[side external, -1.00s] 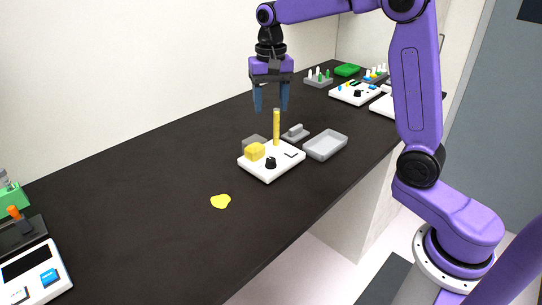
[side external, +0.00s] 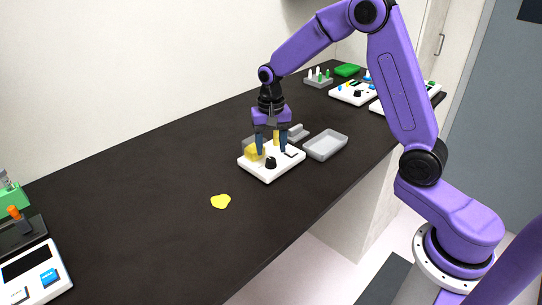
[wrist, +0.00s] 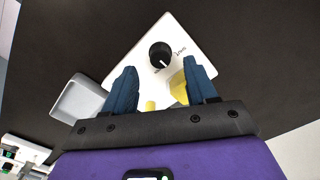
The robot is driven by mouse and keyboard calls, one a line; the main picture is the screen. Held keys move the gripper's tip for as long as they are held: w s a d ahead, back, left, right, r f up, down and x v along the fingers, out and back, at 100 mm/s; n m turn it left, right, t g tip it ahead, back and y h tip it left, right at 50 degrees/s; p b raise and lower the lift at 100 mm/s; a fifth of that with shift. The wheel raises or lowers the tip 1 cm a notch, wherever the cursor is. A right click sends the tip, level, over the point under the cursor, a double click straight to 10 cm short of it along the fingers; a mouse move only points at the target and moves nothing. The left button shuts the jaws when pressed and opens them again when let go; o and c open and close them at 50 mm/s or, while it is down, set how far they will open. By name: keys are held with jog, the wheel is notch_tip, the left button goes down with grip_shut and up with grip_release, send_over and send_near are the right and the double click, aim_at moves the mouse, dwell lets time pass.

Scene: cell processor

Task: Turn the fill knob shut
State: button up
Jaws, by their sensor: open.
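The fill knob is a small black knob (side external: 271,162) with a white pointer line, on the front part of a white cell processor board (side external: 268,177). It also shows in the wrist view (wrist: 161,55), beyond my fingertips, with printed marks beside it. My gripper (side external: 271,150) is low over the board, behind the knob in the side view. Its two blue fingers are apart and hold nothing; they also show in the wrist view (wrist: 160,75). A yellow block (side external: 252,153) sits on the board's left side, and a yellow column (side external: 276,138) stands at the back, partly hidden by my gripper.
A grey tray (side external: 325,146) stands right of the board, with a grey holder (side external: 298,132) behind it. A flat yellow patch (side external: 221,201) lies on the dark bench. White devices (side external: 355,93) are farther back.

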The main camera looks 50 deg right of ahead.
aim_at(272, 159)
jog(key=shift+f, duration=2)
jog(key=c, duration=1.1)
jog(key=shift+o, duration=0.2)
jog(key=n, duration=0.4)
jog(key=shift+d+n, duration=0.1)
jog(key=shift+n, duration=2.4)
